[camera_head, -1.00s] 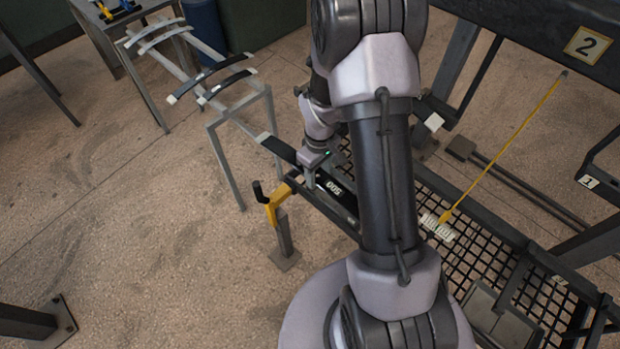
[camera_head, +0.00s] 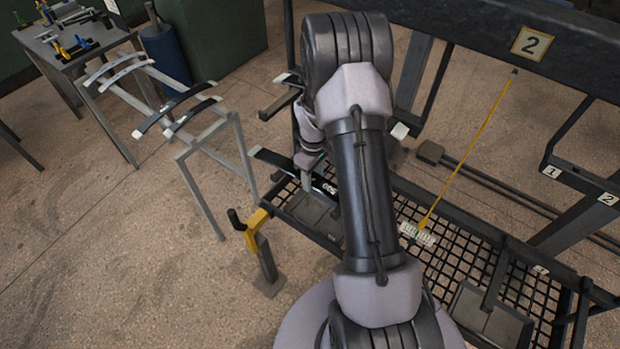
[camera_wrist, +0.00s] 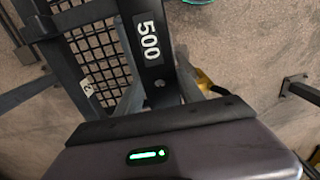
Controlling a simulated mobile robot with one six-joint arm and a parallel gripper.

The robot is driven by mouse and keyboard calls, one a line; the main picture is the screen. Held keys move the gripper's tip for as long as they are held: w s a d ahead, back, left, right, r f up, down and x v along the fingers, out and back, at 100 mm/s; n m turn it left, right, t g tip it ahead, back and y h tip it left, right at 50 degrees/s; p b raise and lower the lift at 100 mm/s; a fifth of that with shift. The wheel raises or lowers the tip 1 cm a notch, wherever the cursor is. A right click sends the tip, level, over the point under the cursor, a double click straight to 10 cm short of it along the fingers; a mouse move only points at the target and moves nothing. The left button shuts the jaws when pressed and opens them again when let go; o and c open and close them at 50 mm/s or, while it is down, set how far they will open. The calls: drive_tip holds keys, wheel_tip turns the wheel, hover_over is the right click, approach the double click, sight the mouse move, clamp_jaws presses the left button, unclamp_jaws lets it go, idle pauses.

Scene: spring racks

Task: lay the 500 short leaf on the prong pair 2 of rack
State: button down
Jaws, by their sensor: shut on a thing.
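The 500 short leaf (camera_head: 328,188) is a dark, flat bar with a white "500" and a pale end, held roughly level above the mesh base of the rack. My gripper (camera_head: 310,165) is shut on the leaf; my arm hides part of both, and the fingertips are not clear. The rack (camera_head: 455,45) is a black frame with a large "2" plate. Its right-hand prongs carry tags 1 (camera_head: 551,172) and 2 (camera_head: 608,198). Dark prongs at its left (camera_head: 280,104) are partly behind my arm. A "2" tag (camera_wrist: 87,87) shows in the wrist view.
A grey stand (camera_head: 190,150) with several curved leaves is at left, with a tool table (camera_head: 75,50) behind. A yellow-topped post (camera_head: 258,240) stands beside the rack's base. A yellow cord with a white tag (camera_head: 417,235) hangs before the rack. Open floor lies front left.

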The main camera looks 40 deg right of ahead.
sight(313, 178)
drive_tip(key=shift+w+f, duration=0.1)
drive_tip(key=shift+f, duration=0.35)
drive_tip(key=c, duration=0.6)
unclamp_jaws()
drive_tip(key=shift+c, duration=0.2)
wheel_tip(313, 178, up, 17)
drive_tip(key=p, duration=0.3)
drive_tip(key=shift+r, duration=0.2)
